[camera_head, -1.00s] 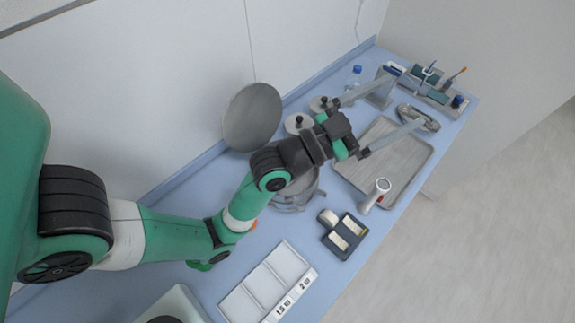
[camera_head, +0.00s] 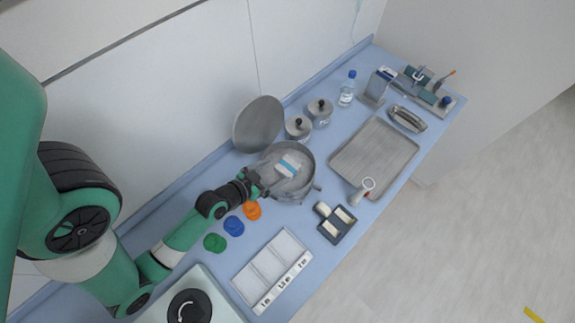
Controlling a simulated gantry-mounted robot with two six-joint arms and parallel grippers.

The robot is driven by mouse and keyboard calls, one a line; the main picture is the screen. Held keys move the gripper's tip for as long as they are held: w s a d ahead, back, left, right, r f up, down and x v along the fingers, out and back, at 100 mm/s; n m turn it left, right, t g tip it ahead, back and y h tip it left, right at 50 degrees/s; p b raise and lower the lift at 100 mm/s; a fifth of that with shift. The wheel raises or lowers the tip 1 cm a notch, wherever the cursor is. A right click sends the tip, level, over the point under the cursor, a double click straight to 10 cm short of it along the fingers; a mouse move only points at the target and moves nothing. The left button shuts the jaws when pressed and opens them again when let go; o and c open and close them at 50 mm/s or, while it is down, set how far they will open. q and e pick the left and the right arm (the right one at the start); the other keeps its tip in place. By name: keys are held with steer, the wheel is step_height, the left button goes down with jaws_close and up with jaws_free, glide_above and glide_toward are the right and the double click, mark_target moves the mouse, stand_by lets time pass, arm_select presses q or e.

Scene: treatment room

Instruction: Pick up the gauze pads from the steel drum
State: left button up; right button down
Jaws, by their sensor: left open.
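The steel drum (camera_head: 312,164) stands open on the blue counter, its round lid (camera_head: 258,122) tilted up behind it. White gauze pads with a blue band (camera_head: 289,165) lie inside the drum. My left gripper (camera_head: 264,184) is at the drum's left rim, to the lower left of the pads and apart from them. It is open; its fingers show small and partly blend with the drum. My right gripper is out of view.
Two lidded jars (camera_head: 298,128) and a bottle (camera_head: 346,90) stand behind the drum. A steel tray (camera_head: 375,152) lies to the right. Orange (camera_head: 252,210), blue and green pieces lie in front. A divided white tray (camera_head: 270,268) is nearer.

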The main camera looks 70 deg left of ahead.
mark_target(287, 166)
arm_select(q)
steer(key=x, duration=0.7)
steer(key=shift+d+f, duration=0.15)
steer(key=shift+d, duration=0.05)
steer(key=c, duration=1.1)
step_height(287, 166, up, 3)
steer(key=shift+r+p, duration=0.15)
steer(key=shift+p, duration=0.25)
steer(key=shift+c, duration=0.2)
steer(key=w+d+r+p, duration=0.3)
steer(key=w+d+r, duration=0.6)
steer(key=d, duration=0.1)
steer(key=shift+w+r, duration=0.3)
steer(key=shift+r, duration=0.1)
